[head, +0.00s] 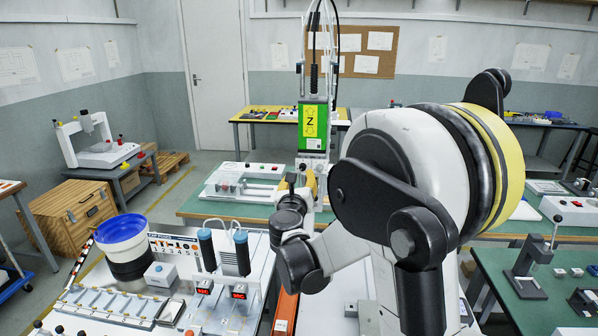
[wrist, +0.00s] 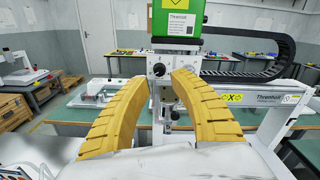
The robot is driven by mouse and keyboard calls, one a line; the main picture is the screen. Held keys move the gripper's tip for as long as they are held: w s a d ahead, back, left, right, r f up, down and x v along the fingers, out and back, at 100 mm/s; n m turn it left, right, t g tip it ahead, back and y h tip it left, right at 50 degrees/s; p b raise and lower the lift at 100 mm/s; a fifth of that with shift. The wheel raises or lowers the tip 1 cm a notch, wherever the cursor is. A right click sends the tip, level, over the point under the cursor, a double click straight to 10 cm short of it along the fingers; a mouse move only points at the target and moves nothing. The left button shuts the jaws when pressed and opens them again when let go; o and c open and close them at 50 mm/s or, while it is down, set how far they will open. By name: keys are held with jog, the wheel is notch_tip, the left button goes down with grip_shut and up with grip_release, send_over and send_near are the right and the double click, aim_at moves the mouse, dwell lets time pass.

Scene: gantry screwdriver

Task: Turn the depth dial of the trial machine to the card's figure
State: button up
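A green head unit with a yellow Z label (head: 313,121) hangs from the gantry; its lower part also shows in the wrist view (wrist: 178,22). Under it, in the wrist view, is a grey block with a round dark knob (wrist: 158,70), which looks like the depth dial; its marks are too small to read. My gripper (wrist: 158,80) is open and empty, its yellow fingers spread left and right of the knob's line of sight. I cannot tell how far they are from it. In the head view my gripper (head: 309,181) is partly hidden by my arm. No card's figure is readable.
A bench at the lower left carries a blue-rimmed bowl (head: 121,229), two blue-capped drivers (head: 224,252) and a numbered panel (head: 175,246). A white fixture (head: 240,182) sits on the green table behind. A gantry beam (wrist: 245,99) and black cable chain (wrist: 283,45) lie to the right.

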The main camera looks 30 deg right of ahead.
aim_at(302, 168)
jog(key=b+x, duration=0.1)
jog(key=x, duration=0.4)
jog(key=shift+w, duration=0.15)
grip_shut()
